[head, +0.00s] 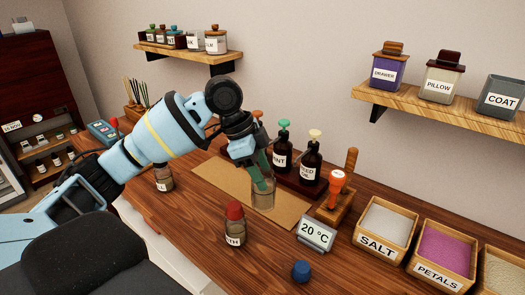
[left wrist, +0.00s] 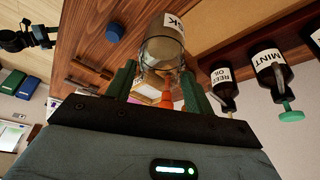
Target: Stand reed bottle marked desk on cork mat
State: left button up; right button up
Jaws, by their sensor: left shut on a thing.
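My left gripper (head: 262,172), with green fingers, is shut on a clear glass bottle (head: 263,197). In the left wrist view the bottle (left wrist: 160,50) sits between the fingers (left wrist: 160,90), and its white label shows the letters "SK". The cork mat (head: 220,182) lies flat on the wooden table, and it also shows in the left wrist view (left wrist: 215,20). The bottle is over the right part of the mat in the head view. I cannot tell whether its base touches the mat.
Behind the mat stand dark dropper bottles, MINT (head: 281,155) and REED OIL (head: 311,165). In front are a red-capped bottle (head: 235,230), a blue cap (head: 301,271) and a 20 °C display (head: 316,233). SALT (head: 384,225) and PETALS (head: 444,252) boxes stand right.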

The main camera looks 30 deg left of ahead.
aim_at(259, 194)
pick_arm(q)
jog(key=f, duration=0.6)
jog(key=shift+s+f, duration=0.1)
jog(key=shift+s, duration=0.25)
jog(key=shift+f+b, duration=0.3)
jog(key=shift+f, duration=0.1)
pick_arm(e)
jog(key=shift+s+a+f, duration=0.2)
jog(key=shift+s+f, duration=0.15)
jog(key=shift+s, duration=0.15)
pick_arm(q)
jog(key=shift+r, duration=0.1)
pick_arm(e)
jog(key=shift+w+r, duration=0.1)
